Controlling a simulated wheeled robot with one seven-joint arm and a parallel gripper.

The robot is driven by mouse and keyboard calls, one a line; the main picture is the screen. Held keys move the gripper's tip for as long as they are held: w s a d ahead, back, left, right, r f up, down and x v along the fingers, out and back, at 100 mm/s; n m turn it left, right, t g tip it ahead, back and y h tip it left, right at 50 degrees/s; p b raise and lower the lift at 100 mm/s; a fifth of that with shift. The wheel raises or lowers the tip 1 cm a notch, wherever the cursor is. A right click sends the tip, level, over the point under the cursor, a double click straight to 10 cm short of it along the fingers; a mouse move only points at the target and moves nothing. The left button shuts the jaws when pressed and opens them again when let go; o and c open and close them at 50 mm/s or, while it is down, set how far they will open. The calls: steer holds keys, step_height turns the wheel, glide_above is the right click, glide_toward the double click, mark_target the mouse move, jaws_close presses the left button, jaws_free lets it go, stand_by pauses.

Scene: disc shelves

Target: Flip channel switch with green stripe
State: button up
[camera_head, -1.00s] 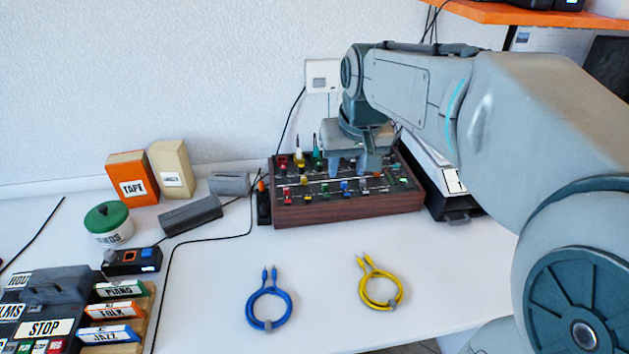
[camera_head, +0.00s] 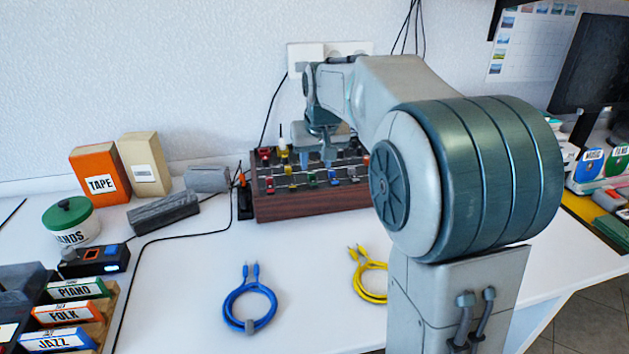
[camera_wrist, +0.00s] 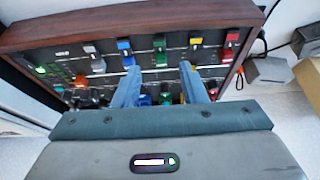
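The mixer panel (camera_head: 300,207) is a dark box with wooden sides and rows of coloured controls. The green piece also shows in the head view (camera_head: 312,181). My gripper (camera_head: 315,158) points down over the far part of the panel. In the wrist view my gripper (camera_wrist: 159,70) is open, its fingers apart on either side of the green column. Other controls between the fingers are partly hidden. I cannot tell any switch's position or contact.
A blue cable (camera_head: 250,305) and a yellow cable (camera_head: 368,275) lie on the white table. Left of the panel are a grey block (camera_head: 163,211), an orange box (camera_head: 100,175) and a green-lidded can (camera_head: 70,222).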

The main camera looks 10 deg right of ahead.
mark_target(313, 182)
steer(key=b+x, duration=0.1)
steer(key=x, duration=0.5)
steer(key=shift+w+f, duration=0.15)
steer(key=shift+f, duration=0.1)
jaws_close()
